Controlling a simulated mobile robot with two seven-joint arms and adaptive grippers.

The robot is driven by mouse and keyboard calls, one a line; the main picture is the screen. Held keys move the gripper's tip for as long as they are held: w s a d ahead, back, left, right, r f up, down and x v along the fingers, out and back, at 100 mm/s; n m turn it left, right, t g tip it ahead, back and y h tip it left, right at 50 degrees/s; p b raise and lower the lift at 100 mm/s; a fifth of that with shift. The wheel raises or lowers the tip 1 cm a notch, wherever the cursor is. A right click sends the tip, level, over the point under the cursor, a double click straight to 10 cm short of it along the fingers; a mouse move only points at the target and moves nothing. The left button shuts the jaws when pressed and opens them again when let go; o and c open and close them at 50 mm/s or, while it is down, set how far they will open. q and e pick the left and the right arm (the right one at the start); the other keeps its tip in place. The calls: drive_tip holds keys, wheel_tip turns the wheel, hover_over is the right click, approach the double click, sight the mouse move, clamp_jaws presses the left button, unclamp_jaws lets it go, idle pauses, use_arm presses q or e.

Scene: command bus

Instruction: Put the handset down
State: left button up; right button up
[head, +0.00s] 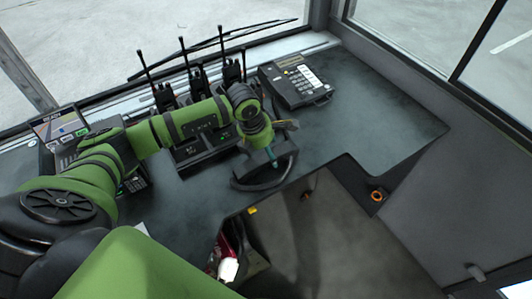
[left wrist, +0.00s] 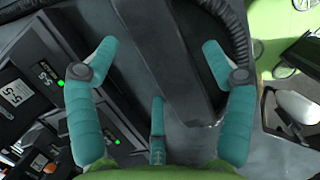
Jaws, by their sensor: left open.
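The handset (left wrist: 165,50) is a long dark bar between the spread teal fingers of my left gripper (left wrist: 157,52) in the left wrist view. The fingers stand apart on either side of it, with gaps showing. A third finger is low in the middle. In the head view my left gripper (head: 276,158) is low over the front part of the desk, and the handset (head: 264,168) is mostly hidden beneath it. A thick dark cord (head: 262,187) loops at the desk's front edge. My right gripper is out of view.
Several radios (head: 162,96) with upright antennas stand in chargers (head: 201,149) behind and beside my arm. A small screen (head: 59,125) is at the left. The desk's right part (head: 385,125) is clear. A chair or bin area (head: 228,245) lies below the front edge.

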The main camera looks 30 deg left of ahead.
sight(257, 158)
use_arm(q)
drive_tip(key=b+v, duration=0.2)
drive_tip(key=v, duration=0.8)
drive_tip(key=shift+r, duration=0.2)
